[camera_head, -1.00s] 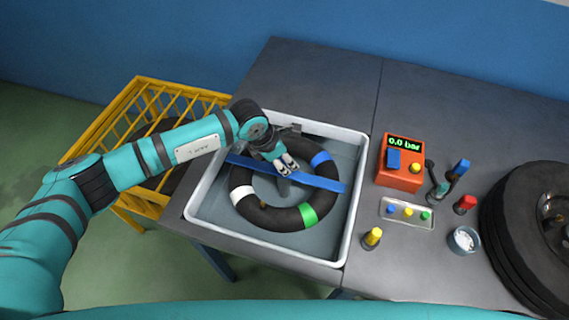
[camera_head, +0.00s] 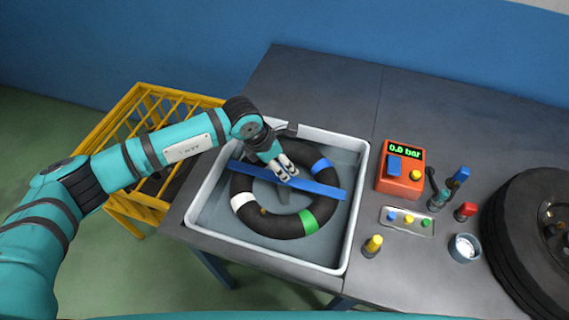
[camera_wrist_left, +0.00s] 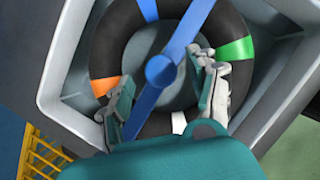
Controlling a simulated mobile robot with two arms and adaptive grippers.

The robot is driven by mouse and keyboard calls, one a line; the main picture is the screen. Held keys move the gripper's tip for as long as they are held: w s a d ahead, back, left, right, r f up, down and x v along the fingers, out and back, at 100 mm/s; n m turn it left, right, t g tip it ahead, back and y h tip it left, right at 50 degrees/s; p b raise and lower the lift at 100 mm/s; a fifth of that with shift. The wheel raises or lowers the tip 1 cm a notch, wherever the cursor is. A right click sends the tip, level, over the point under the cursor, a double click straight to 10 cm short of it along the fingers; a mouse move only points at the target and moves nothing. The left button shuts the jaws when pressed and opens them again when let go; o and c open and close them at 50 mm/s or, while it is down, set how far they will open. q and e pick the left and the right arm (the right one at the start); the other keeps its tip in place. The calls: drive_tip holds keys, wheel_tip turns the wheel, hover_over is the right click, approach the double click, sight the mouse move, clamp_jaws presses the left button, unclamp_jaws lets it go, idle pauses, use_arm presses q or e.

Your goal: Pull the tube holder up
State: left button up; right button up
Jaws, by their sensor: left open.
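The tube holder is a blue bar (camera_head: 325,190) lying across a black inner tube (camera_head: 263,220) with coloured bands, inside a white-rimmed water tray (camera_head: 357,215). In the left wrist view the blue bar (camera_wrist_left: 188,27) runs diagonally, with a round blue knob (camera_wrist_left: 160,70) at its middle. My left gripper (camera_head: 287,173) is over the middle of the bar and hides the knob in the head view. In the left wrist view my left gripper (camera_wrist_left: 166,82) is open, with one finger on each side of the knob. Contact cannot be told. My right gripper is not in view.
Right of the tray stand an orange pressure box (camera_head: 400,180), a small metal tray of coloured buttons (camera_head: 407,219), a yellow-topped peg (camera_head: 373,245), a small cup (camera_head: 465,247) and a large tyre (camera_head: 530,225). A yellow rack (camera_head: 110,165) stands at the left.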

use_arm(q)
drive_tip(key=v, duration=0.9)
drive_tip(key=shift+r, duration=0.2)
drive_tip(key=shift+s, duration=0.1)
